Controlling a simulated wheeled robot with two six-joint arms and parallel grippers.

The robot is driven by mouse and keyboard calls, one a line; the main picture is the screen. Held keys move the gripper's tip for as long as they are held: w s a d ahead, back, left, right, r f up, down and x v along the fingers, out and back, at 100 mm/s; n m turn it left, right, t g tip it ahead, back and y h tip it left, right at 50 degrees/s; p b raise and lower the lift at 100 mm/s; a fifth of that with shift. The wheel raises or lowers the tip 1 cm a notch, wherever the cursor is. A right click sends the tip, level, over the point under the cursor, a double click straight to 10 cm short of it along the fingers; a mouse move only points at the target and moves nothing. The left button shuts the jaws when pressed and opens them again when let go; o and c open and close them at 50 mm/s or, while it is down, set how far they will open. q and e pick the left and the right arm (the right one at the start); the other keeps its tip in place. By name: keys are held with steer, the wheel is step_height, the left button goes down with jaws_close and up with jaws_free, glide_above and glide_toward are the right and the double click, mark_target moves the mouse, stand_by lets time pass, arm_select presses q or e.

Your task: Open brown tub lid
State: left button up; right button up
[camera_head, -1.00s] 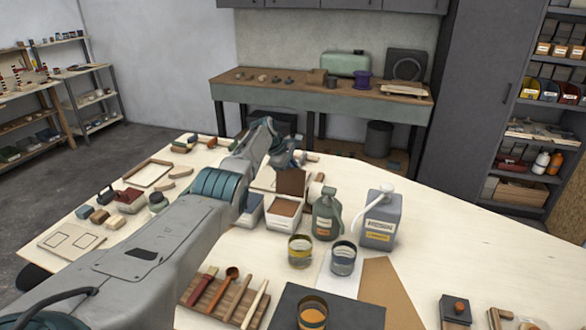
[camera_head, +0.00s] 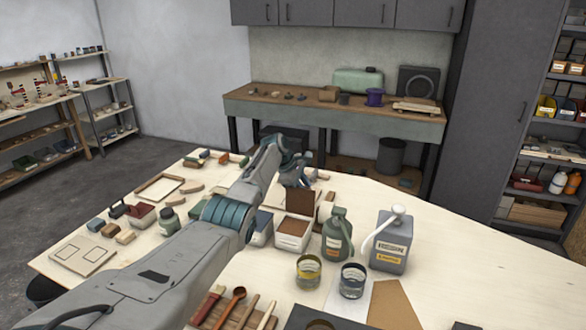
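The brown tub (camera_head: 291,242) is a white box with brown contents, standing on the pale work table. Its brown lid (camera_head: 300,202) stands about upright at the tub's far edge, so the tub is open. My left gripper (camera_head: 297,181) is just above and behind the lid's top edge. Its fingertips are small and partly hidden, so I cannot tell whether it is open or touches the lid. My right gripper is not in view.
A blue tub (camera_head: 262,228) stands left of the brown one, partly behind my arm. A green bottle (camera_head: 337,236), a grey canister (camera_head: 391,242) and two glass jars, yellow-banded (camera_head: 308,271) and dark-banded (camera_head: 352,281), stand to the right. The table's far right is clear.

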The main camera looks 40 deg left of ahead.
arm_select(q)
steer(key=b+v, duration=0.2)
steer(key=v, duration=0.8)
steer(key=shift+a, duration=0.1)
steer(key=shift+r, duration=0.1)
steer(key=shift+s, duration=0.15)
